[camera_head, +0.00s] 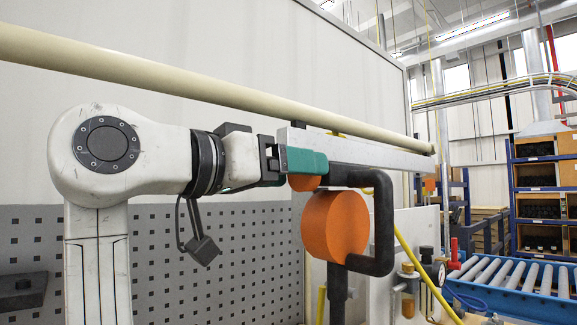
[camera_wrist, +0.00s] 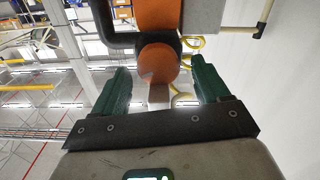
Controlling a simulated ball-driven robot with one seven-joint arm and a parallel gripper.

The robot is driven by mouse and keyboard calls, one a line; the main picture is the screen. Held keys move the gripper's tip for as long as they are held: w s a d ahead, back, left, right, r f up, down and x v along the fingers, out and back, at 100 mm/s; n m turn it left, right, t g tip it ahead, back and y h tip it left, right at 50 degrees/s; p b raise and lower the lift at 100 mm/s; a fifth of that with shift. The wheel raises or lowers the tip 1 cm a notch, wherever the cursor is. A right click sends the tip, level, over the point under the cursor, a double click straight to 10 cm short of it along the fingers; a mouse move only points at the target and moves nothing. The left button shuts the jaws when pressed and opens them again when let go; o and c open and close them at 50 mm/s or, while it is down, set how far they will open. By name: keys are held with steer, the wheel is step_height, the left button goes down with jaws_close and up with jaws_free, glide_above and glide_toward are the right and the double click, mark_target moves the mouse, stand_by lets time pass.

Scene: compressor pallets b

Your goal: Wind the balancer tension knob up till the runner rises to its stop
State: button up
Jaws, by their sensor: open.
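My gripper (camera_head: 306,160) reaches right in the head view, its green fingers beside a light grey overhead beam (camera_head: 390,155). A small orange knob-like part (camera_head: 303,183) shows partly below the fingers, which hide some of it. In the wrist view my gripper (camera_wrist: 161,70) is open, with a round orange end (camera_wrist: 158,60) and a small grey block (camera_wrist: 158,95) framed between the fingers; contact cannot be told. A large orange drum (camera_head: 335,226) hangs under the beam, and its side shows in the wrist view (camera_wrist: 158,15). I cannot pick out the runner with certainty.
A black bent pipe (camera_head: 382,225) curves close on the drum's right. A cream pipe (camera_head: 200,83) runs above my arm, before a pale wall and a perforated grey panel (camera_head: 220,260). A yellow hose (camera_head: 425,270), a roller conveyor (camera_head: 515,285) and blue shelving (camera_head: 540,190) stand right.

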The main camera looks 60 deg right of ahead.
steer(key=shift+d, duration=0.1)
steer(key=shift+c, duration=0.3)
steer(key=c, duration=1)
steer(key=shift+s+m+b, duration=0.1)
steer(key=shift+m+b, duration=0.4)
steer(key=shift+m, duration=1)
steer(key=o, duration=1.1)
steer(key=shift+c, duration=0.2)
steer(key=b+v, duration=0.1)
steer(key=v, duration=1)
